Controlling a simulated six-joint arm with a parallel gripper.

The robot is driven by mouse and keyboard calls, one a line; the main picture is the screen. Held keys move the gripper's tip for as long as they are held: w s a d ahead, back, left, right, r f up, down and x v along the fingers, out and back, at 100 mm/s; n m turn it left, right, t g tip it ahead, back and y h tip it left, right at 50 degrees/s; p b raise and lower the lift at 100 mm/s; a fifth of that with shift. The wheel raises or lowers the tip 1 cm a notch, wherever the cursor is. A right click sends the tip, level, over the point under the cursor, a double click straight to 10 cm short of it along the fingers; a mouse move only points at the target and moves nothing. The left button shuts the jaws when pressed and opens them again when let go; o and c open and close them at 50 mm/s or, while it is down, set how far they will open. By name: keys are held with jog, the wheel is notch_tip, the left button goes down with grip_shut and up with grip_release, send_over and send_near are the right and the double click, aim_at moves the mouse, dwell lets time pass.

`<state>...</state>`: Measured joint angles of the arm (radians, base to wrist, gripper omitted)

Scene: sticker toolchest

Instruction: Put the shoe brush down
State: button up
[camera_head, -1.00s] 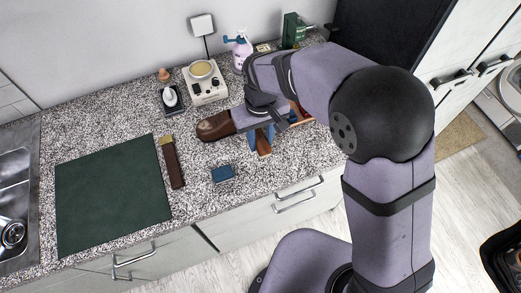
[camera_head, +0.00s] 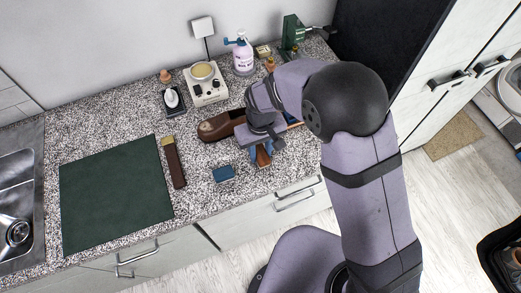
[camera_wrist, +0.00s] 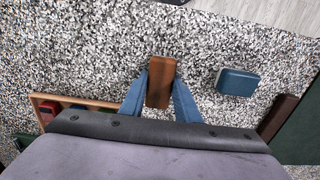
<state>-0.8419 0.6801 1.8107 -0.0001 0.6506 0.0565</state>
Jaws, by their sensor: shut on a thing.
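The shoe brush, a brown wooden block, shows in the wrist view (camera_wrist: 160,82) between the two blue fingers of my gripper (camera_wrist: 159,88). My gripper is shut on it. In the head view, the brush (camera_head: 264,155) is over the speckled counter (camera_head: 213,198), right of a small blue box (camera_head: 223,174). My arm hides part of the brush there. I cannot tell whether the brush touches the counter.
The blue box also shows in the wrist view (camera_wrist: 237,82). A brown shoe (camera_head: 219,127) lies left of my gripper. A long dark-handled brush (camera_head: 174,165) and a green mat (camera_head: 115,195) are farther left. A wooden tray (camera_wrist: 37,105) is beside my gripper.

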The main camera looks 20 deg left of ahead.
aim_at(261, 152)
jog(key=shift+f, duration=0.1)
jog(key=o, duration=0.9)
jog(key=shift+o, duration=0.2)
notch_tip(261, 152, up, 12)
jog(key=b, duration=0.3)
jog(key=shift+b, duration=0.4)
jog(key=w+d+f+m, duration=0.2)
jog(key=d+m, duration=0.3)
jog(key=d, duration=1.4)
jog(key=s+d+f+m, duration=0.3)
jog(key=s+d, duration=0.5)
jog(key=d, duration=0.4)
jog(key=shift+s+d+m, duration=0.2)
jog(key=shift+d+m, duration=0.2)
jog(key=shift+m, duration=0.1)
